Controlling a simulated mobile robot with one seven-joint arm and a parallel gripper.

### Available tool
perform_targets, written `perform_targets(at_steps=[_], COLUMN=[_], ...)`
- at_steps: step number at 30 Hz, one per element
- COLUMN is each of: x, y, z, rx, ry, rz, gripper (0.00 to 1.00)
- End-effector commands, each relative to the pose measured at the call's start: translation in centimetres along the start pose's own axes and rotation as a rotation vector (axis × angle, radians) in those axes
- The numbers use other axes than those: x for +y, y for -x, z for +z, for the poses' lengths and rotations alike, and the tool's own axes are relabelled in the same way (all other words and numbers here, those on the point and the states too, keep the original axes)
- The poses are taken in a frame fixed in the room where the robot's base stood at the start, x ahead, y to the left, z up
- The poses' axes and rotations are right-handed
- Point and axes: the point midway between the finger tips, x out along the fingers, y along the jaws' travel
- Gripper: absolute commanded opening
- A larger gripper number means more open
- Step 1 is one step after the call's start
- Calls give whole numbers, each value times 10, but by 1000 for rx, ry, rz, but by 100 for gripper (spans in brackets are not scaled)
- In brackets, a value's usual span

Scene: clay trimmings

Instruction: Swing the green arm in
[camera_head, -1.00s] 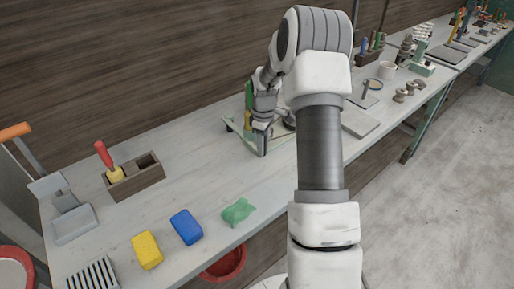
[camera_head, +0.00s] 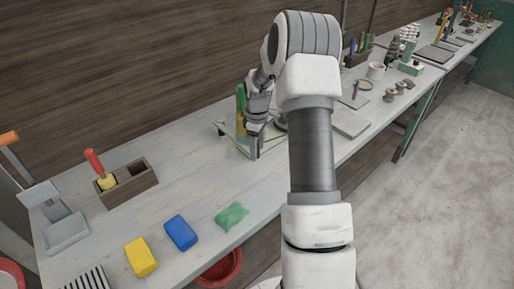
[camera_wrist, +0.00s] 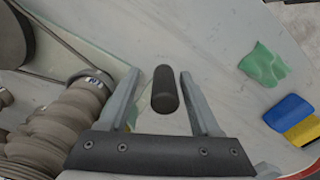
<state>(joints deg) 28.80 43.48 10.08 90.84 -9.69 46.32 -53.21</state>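My gripper (camera_head: 254,152) is low over the bench in the head view, pointing down. It also shows in the wrist view (camera_wrist: 162,88), with its two fingers apart. A dark upright cylinder (camera_wrist: 165,90), like a knob or handle, stands between the fingers with gaps visible on both sides. A pale green flat bar (camera_wrist: 90,50) runs diagonally at upper left in the wrist view. In the head view a pale green piece (camera_head: 221,127) lies just left of my gripper; my gripper hides part of it. Whether the dark cylinder belongs to the green bar I cannot tell.
A green-handled upright object (camera_head: 240,97) stands close behind my gripper. A ribbed brown stack (camera_wrist: 60,125) is left of it in the wrist view. Green cloth (camera_head: 232,215), blue sponge (camera_head: 180,233) and yellow sponge (camera_head: 140,257) lie along the front edge. The bench between is clear.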

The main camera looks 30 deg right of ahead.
Motion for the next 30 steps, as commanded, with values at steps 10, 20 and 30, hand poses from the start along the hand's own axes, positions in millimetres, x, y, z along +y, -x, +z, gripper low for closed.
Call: perform_targets(at_steps=[10, 20, 30], x=[0, 0, 0], y=[22, 102, 164], z=[-1, 0, 0], rx=[2, 2, 1], ry=[1, 0, 0], rz=[2, 3, 1], gripper=[64, 64, 64])
